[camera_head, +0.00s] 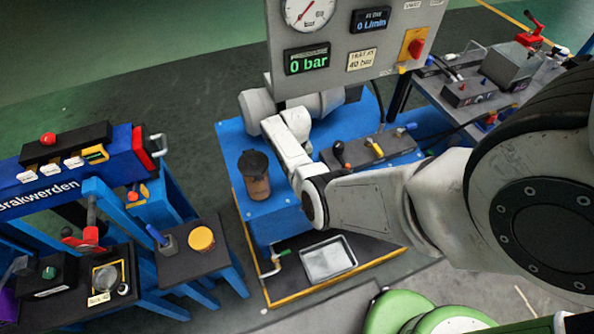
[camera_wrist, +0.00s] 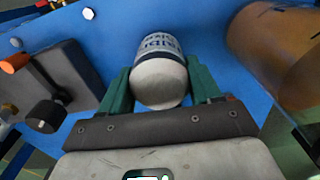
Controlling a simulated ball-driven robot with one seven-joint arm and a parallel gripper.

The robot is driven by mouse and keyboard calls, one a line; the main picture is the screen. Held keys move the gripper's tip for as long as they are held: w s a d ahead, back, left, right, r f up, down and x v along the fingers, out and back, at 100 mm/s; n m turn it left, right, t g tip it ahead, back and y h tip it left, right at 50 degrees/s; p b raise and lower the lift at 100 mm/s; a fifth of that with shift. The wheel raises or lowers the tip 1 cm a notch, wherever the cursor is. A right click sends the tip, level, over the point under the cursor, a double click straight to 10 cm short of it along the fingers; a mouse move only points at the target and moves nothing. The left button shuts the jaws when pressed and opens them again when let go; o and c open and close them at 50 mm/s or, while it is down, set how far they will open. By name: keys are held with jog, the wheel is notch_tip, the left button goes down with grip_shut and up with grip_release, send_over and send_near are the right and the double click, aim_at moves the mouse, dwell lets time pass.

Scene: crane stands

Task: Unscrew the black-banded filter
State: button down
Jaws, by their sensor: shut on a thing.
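In the wrist view a white rounded canister with dark lettering (camera_wrist: 160,75) sits between the two green fingers of my gripper (camera_wrist: 159,82). My gripper is shut on it, one finger on each side. A brown cylinder (camera_wrist: 278,45) lies to the right in the wrist view, apart from the fingers. In the head view a brown cylinder with a black top (camera_head: 256,176) stands on the blue stand (camera_head: 262,208). My gripper and the held canister are hidden there behind the gauge panel and my arm.
The grey gauge panel (camera_head: 345,75) reads 0 bar and hangs close over my wrist. A dark block with levers (camera_head: 372,150) stands right of my forearm. A metal tray (camera_head: 328,259) lies low in front. A blue workbench (camera_head: 75,180) stands at the left.

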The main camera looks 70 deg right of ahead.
jog(key=n, duration=0.5)
jog(key=shift+r+n, duration=0.1)
jog(key=shift+n, duration=1)
jog(key=n, duration=0.3)
jog(key=n, duration=0.3)
jog(key=shift+p, duration=0.3)
jog(key=shift+n, duration=1.1)
